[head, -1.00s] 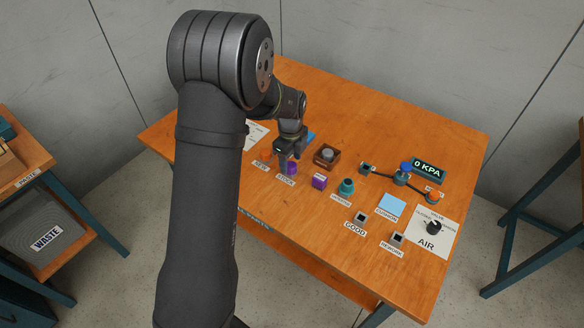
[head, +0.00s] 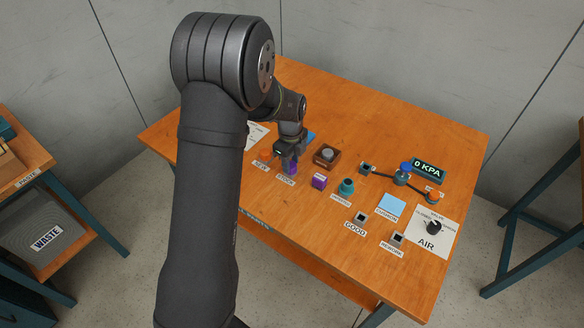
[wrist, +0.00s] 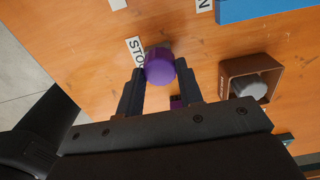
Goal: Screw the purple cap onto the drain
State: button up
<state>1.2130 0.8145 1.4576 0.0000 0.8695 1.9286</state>
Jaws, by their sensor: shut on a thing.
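A round purple cap (wrist: 159,66) stands beside the STOCK label, between my fingertips in the wrist view. It also shows in the head view as a purple piece (head: 291,169), its top hidden by the gripper. My gripper (wrist: 158,76) is shut on it, low over the table. A dark pipe assembly (head: 383,175) lies on the right side of the table, with a blue knob (head: 405,167) and an orange end (head: 433,196). I cannot tell which part is the drain.
A purple box (head: 319,181) and a teal piece (head: 346,187) stand right of the gripper. A brown block with a grey knob (head: 327,155) is close behind. A light blue pad (head: 391,205) and AIR dial (head: 433,227) lie right.

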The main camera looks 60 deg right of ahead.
aim_at(291, 165)
jog(key=shift+r, duration=0.65)
jog(key=shift+r, duration=0.95)
jog(key=shift+r, duration=0.25)
notch_tip(291, 165, up, 4)
jog(key=shift+r, duration=0.2)
jog(key=w+d, duration=0.7)
jog(key=d, duration=0.4)
jog(key=shift+d, duration=0.25)
jog(key=shift+f, duration=0.1)
jog(key=shift+f, duration=2.8)
